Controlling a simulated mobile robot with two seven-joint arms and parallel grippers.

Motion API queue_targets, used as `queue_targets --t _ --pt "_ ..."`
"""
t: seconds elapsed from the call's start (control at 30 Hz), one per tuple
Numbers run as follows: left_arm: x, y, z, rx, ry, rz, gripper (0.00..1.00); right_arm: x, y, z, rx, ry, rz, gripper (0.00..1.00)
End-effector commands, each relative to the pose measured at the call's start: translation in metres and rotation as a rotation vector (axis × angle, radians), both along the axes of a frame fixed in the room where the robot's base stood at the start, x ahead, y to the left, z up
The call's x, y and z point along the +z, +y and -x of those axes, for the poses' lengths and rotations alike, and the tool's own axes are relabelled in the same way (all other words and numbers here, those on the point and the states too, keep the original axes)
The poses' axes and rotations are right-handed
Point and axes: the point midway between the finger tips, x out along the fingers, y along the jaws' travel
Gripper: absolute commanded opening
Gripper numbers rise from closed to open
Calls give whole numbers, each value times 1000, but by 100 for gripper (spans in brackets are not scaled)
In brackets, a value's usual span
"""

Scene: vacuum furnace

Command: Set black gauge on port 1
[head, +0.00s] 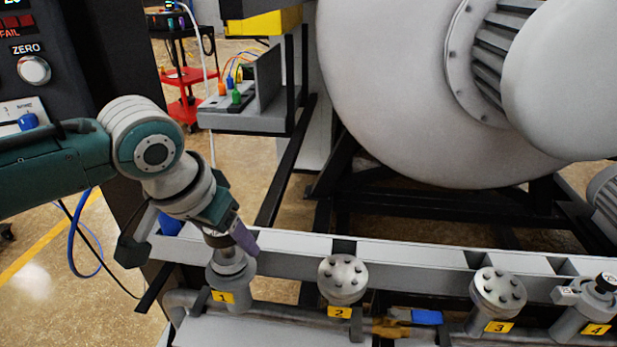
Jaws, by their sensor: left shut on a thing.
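Port 1 (232,272) is a grey upright stub at the left of the pipe row, with a yellow label "1" (222,297). My left gripper (232,240) points down just above port 1. It is shut on a small dark thing that looks like the black gauge (217,240), mostly hidden by the fingers. I cannot tell whether this thing touches the port's top. My right gripper is not in view.
Port 2 (343,278) and port 3 (498,292) carry bolted caps. Port 4 (578,318) bears a fitting with a black knob. A grey rail (400,258) runs behind the ports, below the big furnace vessel (400,100). A control panel (60,60) stands at left.

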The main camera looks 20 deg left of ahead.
Motion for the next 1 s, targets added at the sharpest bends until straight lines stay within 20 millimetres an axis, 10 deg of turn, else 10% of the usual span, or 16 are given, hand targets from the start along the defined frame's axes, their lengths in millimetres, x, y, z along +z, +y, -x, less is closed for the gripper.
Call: queue_targets --t 0.77,0.8,1.0 --pt "-4 0 0 0 -1 0 0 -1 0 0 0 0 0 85" --pt "-4 0 0 0 -1 -1 68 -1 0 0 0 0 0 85" --pt "-4 0 0 0 0 0 91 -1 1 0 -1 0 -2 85"
